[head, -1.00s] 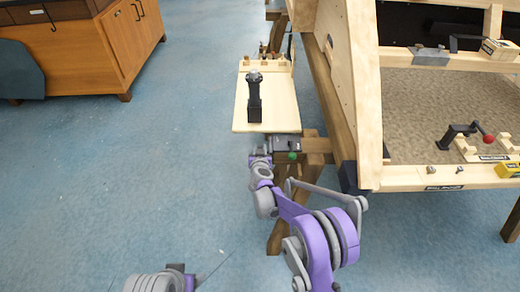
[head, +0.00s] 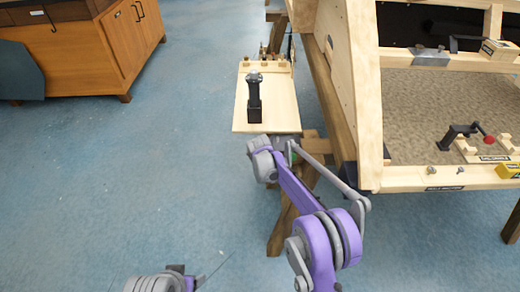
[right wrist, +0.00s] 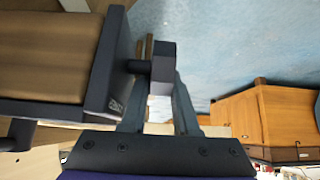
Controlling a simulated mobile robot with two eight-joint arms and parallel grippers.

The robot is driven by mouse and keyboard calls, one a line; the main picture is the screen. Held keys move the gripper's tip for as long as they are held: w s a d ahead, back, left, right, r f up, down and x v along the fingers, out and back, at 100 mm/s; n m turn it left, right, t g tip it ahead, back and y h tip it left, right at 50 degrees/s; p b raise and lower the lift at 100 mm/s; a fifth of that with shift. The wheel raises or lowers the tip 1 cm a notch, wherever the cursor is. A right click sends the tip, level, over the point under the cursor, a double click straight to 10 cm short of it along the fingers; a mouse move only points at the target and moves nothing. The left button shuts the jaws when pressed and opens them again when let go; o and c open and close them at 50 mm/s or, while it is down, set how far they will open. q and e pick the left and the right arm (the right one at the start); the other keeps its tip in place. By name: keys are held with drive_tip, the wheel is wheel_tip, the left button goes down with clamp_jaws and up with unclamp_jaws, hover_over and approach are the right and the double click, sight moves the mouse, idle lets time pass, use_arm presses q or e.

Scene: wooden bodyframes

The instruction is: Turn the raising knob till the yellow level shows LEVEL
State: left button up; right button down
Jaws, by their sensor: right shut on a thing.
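A dark knob (right wrist: 163,62) with a short square head stands out on a shaft from a dark plate in the right wrist view. My right gripper (right wrist: 162,82) is shut on the knob, with a finger on either side of its head. In the head view my right arm's wrist covers the gripper and the knob, just below the pale wooden shelf. The yellow level (head: 509,171) sits at the right edge on the front rail of the wooden frame. Its reading is too small to tell.
The pale shelf (head: 283,117) carries a black upright handle (head: 254,98). The large wooden frame (head: 364,90) stands close to the right of my arm. A wooden cabinet (head: 130,40) stands far left. The blue floor between is clear.

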idle(0.4)
drive_tip(key=c, duration=0.9)
unclamp_jaws()
drive_tip(key=shift+c, duration=0.2)
drive_tip(key=p+v, duration=0.2)
drive_tip(key=v, duration=0.9)
drive_tip(key=shift+p, duration=0.3)
drive_tip(key=shift+w, duration=0.15)
